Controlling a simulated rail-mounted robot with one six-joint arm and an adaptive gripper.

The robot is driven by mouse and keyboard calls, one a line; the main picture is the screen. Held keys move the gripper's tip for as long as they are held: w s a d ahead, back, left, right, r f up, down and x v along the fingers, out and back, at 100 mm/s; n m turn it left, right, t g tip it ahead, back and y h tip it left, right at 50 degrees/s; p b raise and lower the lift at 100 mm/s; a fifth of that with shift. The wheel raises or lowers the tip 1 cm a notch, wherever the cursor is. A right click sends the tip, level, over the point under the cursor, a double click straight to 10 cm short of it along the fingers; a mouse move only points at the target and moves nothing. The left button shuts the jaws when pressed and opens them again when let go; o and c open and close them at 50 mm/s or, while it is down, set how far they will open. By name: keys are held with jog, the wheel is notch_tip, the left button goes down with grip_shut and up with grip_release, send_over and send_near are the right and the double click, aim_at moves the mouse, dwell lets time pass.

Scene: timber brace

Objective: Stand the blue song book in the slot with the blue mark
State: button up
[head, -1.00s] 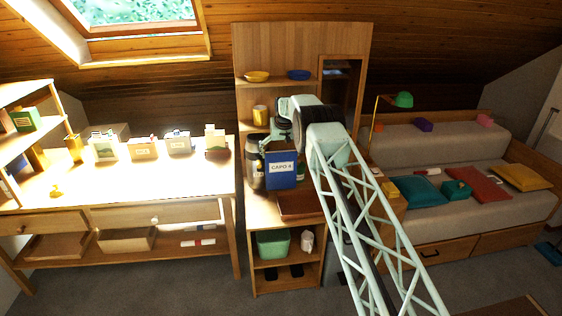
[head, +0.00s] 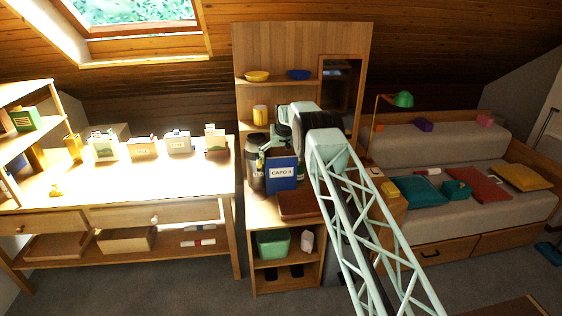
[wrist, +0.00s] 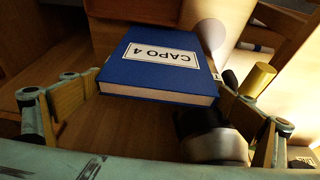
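The blue song book (head: 282,175), labelled CAPO 4, stands on the middle cabinet's counter area in the head view, leaning a little. I cannot tell whether its lower edge touches anything. In the wrist view the book (wrist: 150,66) lies between my fingertips, its label upside down and its page edge towards me. My gripper (wrist: 160,90) spans the book's width, with one fingertip at each side edge, and appears shut on it. In the head view my gripper (head: 268,148) is at the book's top, partly hidden by my arm. I cannot make out the slot or its blue mark.
A dark canister (head: 254,165) stands close to the left of the book. A reddish-brown slab (head: 299,205) lies in front of it. A yellow can (head: 260,115) is on the shelf behind. The desk (head: 140,185) at left has clear room in front of several boxes.

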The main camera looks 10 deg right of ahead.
jog(key=shift+r, duration=0.25)
jog(key=v, duration=1.1)
jog(key=shift+s+r+p, duration=0.15)
jog(key=shift+r+p, duration=0.2)
jog(key=shift+p, duration=0.1)
dwell(1.0)
